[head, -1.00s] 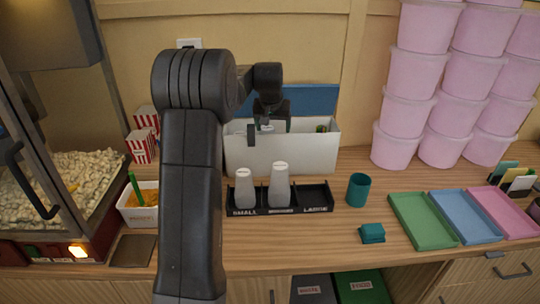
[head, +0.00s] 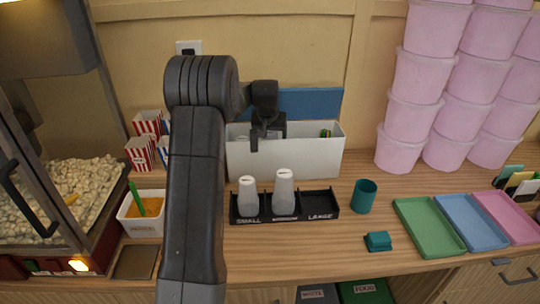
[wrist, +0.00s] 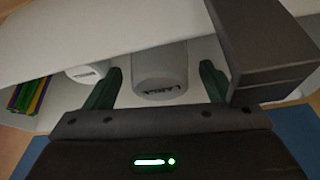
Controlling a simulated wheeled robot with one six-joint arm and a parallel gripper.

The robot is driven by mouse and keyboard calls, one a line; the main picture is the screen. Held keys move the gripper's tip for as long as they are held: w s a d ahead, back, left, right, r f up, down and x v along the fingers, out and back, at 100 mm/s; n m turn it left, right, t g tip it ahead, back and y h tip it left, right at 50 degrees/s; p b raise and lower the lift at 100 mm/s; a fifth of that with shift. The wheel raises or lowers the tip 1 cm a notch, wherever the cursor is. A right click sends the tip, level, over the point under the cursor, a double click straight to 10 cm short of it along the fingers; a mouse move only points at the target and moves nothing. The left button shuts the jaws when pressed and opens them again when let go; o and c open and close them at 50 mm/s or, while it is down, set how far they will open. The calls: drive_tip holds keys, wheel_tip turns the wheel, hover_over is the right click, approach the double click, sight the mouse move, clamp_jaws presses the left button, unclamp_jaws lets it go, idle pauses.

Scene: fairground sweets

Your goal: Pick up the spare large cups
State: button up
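The spare large cups (wrist: 160,75) are a pale grey-white stack with "LARGE" printed on it, upside down in the wrist view. They stand in the white bin (head: 290,160) at the back of the counter. My gripper (wrist: 158,82) is open, its two dark green fingers on either side of the stack with a small gap at each side. In the head view my gripper (head: 266,133) reaches down into the bin; its fingertips and the cups between them are hidden by the bin's front wall.
Another white cup stack (wrist: 88,73) and coloured straws (wrist: 27,95) are in the bin. The bin's blue lid (head: 310,102) stands up behind. A black holder (head: 318,203) in front has two cup stacks and an empty LARGE slot. A teal cup (head: 363,196) stands to its right.

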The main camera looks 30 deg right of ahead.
drive_tip(key=c, duration=1.3)
drive_tip(key=shift+r, duration=0.1)
